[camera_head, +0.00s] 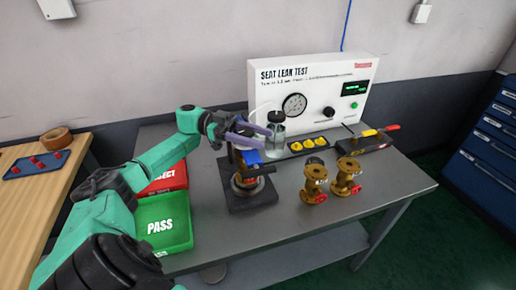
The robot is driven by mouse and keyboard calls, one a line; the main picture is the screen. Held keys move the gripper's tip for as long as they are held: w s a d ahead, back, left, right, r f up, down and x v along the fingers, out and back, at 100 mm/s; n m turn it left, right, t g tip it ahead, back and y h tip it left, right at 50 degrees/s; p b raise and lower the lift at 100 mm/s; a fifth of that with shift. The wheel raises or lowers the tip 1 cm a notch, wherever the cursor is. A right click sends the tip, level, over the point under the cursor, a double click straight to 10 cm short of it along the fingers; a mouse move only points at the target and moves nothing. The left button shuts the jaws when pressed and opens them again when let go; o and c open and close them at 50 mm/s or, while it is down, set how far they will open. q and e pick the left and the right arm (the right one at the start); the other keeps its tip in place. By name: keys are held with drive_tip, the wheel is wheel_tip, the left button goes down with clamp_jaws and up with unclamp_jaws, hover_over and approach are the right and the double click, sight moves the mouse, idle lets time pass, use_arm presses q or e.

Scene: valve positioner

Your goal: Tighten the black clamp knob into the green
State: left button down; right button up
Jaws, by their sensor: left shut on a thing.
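The black test clamp (252,198) stands on the grey bench, with a valve partly visible inside its frame and a blue part (252,157) near its top. My left gripper (256,139), with purple fingers, reaches in from the left over the clamp's top. It is shut at the clamp's top, seemingly on the black clamp knob, which the fingers largely hide. I cannot make out the knob's turn or any green mark on it. My right gripper is not in view.
The seat leak test panel (325,75) is at the back. Two brass valves (315,183) (346,178) stand right of the clamp. A green PASS bin (178,240) and red bin (177,174) are left.

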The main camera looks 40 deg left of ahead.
use_arm(q)
drive_tip(key=shift+s+m+g+b, duration=0.25)
drive_tip(key=shift+m+g+b, duration=0.65)
drive_tip(key=shift+g, duration=0.5)
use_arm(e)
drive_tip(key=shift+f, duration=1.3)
use_arm(q)
drive_tip(key=shift+c, duration=1.4)
unclamp_jaws()
wheel_tip(320, 180, up, 20)
drive_tip(key=p, duration=0.2)
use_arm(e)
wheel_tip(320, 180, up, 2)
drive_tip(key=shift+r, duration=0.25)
